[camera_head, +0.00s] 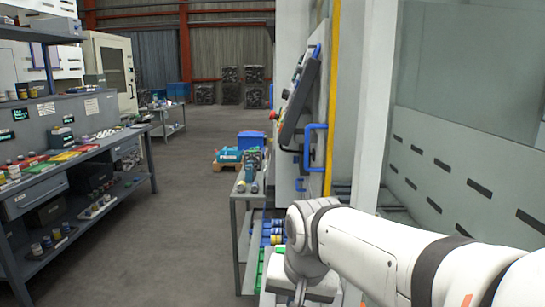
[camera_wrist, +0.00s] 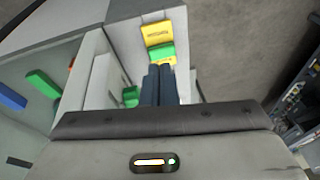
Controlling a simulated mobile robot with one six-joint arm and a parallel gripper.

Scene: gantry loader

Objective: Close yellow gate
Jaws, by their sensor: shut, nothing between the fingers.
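A yellow panel with dark markings (camera_wrist: 157,33) shows at the top middle of the wrist view, on or inside a pale box-like housing. A green piece (camera_wrist: 160,53) is just below it, with a little more yellow beneath. I cannot tell whether this yellow panel is the gate or how far it stands open. My gripper (camera_wrist: 159,67) has its two dark fingers together and empty, with the tips just below the green piece. Whether they touch it is unclear. In the head view a tall yellow strip (camera_head: 333,95) runs up the machine's edge; my gripper's fingers are not visible there.
A grey cart (camera_head: 240,197) with bottles stands left of my arm. A long workbench (camera_head: 70,170) lines the left side. Blue handles (camera_head: 314,146) stick out from the machine. The floor (camera_head: 180,230) between bench and cart is clear.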

